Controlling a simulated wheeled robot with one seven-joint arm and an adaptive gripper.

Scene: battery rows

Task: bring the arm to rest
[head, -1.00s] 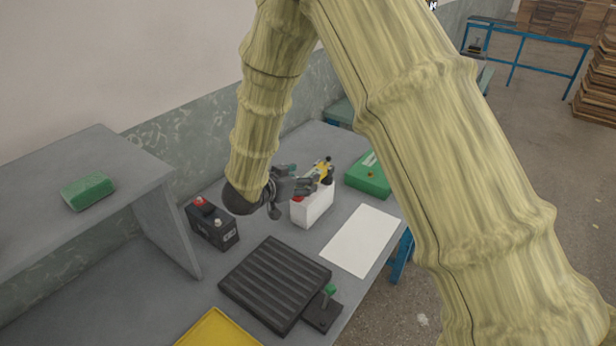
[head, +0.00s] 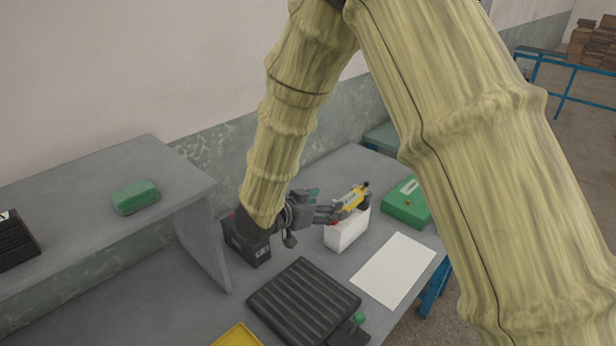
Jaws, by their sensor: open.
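My gripper (head: 328,212) is at the end of my arm, low over the table near the white box (head: 347,234). Its fingers point right. It is open, and I see nothing held in it. A yellow tool-like item (head: 353,197) with dark ends shows at the top of the white box, just beyond the fingertips. Whether the fingers touch it, I cannot tell. A black battery (head: 246,246) stands left of the gripper, partly hidden by my wrist.
A black ribbed tray (head: 304,301) lies in front, with a green-knobbed item (head: 359,318) beside it. A white sheet (head: 394,269) and a green case (head: 407,203) are to the right. A grey shelf (head: 90,213) with a green block (head: 136,197) stands left. A yellow tray (head: 238,337) is at the bottom.

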